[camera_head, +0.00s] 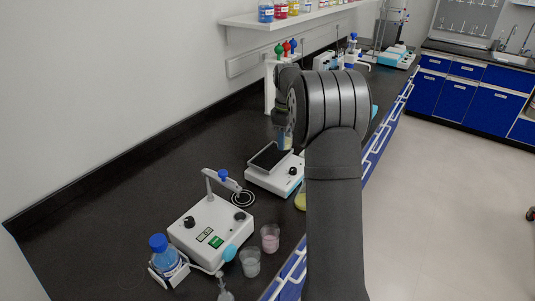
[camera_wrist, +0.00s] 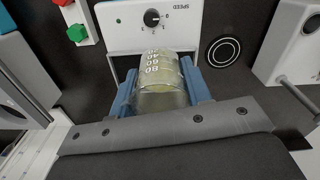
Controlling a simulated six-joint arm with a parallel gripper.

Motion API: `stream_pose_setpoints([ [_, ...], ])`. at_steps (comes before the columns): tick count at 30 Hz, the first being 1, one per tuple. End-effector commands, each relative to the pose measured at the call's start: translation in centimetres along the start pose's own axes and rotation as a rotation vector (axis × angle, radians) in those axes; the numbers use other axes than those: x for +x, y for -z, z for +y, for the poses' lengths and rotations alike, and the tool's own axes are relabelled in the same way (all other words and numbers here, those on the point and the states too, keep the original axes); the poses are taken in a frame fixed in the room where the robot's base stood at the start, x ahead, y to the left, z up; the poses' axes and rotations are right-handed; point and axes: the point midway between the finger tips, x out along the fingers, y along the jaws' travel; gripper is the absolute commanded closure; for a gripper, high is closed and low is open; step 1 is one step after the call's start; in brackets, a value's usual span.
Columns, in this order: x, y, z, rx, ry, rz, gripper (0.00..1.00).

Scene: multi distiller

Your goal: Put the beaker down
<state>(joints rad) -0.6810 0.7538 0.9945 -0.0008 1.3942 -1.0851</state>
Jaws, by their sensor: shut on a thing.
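The beaker (camera_wrist: 160,90) is clear glass with white graduation marks and a pale yellowish content, seen close up in the wrist view. My gripper (camera_wrist: 159,76) is shut on it, with one blue finger on each side. The beaker is in front of a white device (camera_wrist: 150,22) with a black SPEED knob. I cannot tell whether its base touches a surface. In the head view my arm hides most of the gripper and the beaker; a blue finger shows beside the arm.
A black-topped white device (camera_head: 270,158) stands left of my arm on the dark counter (camera_head: 130,185). Nearer are a pink-filled beaker (camera_head: 270,238), another beaker (camera_head: 250,262) and a blue-capped bottle (camera_head: 164,256). Red and green knobs (camera_wrist: 76,33) show at upper left in the wrist view.

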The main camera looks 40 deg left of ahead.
Motion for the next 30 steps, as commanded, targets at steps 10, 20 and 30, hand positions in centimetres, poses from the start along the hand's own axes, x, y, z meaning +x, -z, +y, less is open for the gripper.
stream_pose_setpoints([
  [10,3.7,6.1,0.0,-0.001,-0.001,0.000,0.80],
  [20,6.9,6.5,-0.1,0.001,0.002,-0.002,0.80],
  [30,7.9,6.5,0.0,0.000,-0.001,0.001,0.80],
])
